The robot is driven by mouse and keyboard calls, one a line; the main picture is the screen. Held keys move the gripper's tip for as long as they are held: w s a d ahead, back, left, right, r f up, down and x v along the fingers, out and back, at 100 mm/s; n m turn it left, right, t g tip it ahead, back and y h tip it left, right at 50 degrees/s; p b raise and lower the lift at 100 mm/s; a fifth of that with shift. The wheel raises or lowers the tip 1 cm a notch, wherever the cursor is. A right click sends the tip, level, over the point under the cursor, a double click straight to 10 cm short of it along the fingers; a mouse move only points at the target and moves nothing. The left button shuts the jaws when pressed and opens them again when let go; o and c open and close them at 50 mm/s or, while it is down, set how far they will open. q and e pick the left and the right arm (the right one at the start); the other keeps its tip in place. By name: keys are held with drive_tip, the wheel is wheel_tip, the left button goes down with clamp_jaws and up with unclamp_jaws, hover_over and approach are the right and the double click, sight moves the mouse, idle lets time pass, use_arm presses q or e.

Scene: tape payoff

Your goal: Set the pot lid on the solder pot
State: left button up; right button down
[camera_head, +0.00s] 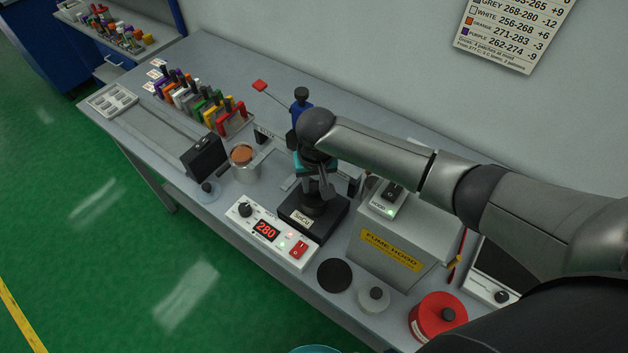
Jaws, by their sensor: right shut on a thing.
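The solder pot (299,219) is a black square block with a white SnCu label, near the middle of the bench in the head view. My right gripper (316,197) points down over it, shut on a small dark thing that looks like the knob of the pot lid. The lid is mostly hidden by the fingers, and it appears dark against the dark pot top. I cannot tell whether it touches the pot. My left gripper is not in view.
A controller (267,233) reading 280 stands in front of the pot. A black disc (335,275), a grey knobbed disc (373,299) and a red round container (436,318) lie to the right. The fume hood box (395,250) stands close right. A metal cup (243,164) is left.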

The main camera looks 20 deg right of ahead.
drive_tip(key=shift+f, duration=0.3)
idle(0.5)
unclamp_jaws()
idle(0.6)
wheel_tip(320, 180, up, 5)
drive_tip(key=p, duration=0.5)
drive_tip(key=shift+f, duration=0.1)
drive_tip(key=shift+r, duration=1.1)
